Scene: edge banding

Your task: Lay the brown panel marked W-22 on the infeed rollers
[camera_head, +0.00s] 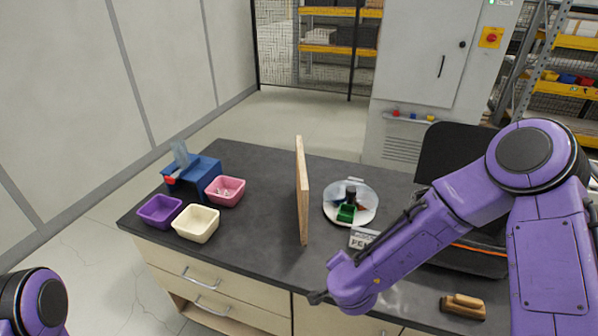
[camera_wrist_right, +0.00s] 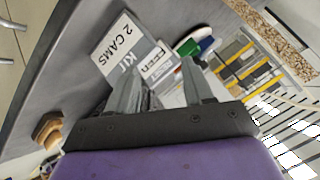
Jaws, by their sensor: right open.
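A light wooden panel (camera_head: 302,190) stands upright on the dark workbench (camera_head: 255,235), seen nearly edge-on in the head view. No W-22 mark or brown face can be read. In the right wrist view a speckled board edge (camera_wrist_right: 275,40) shows at the upper right. My right gripper (camera_head: 316,297) is low over the bench's front edge, in front of the panel and apart from it. The right wrist view shows its fingers (camera_wrist_right: 160,82) open, with a printed card beyond them. My left gripper is out of view; only part of my left arm shows. I see no infeed rollers.
Purple (camera_head: 160,211), cream (camera_head: 196,223) and pink (camera_head: 225,190) bins stand left beside a blue holder (camera_head: 192,172). A round white tray (camera_head: 360,215) with small items and a printed card (camera_head: 362,238) lie right of the panel. A wooden block (camera_head: 463,306) is front right.

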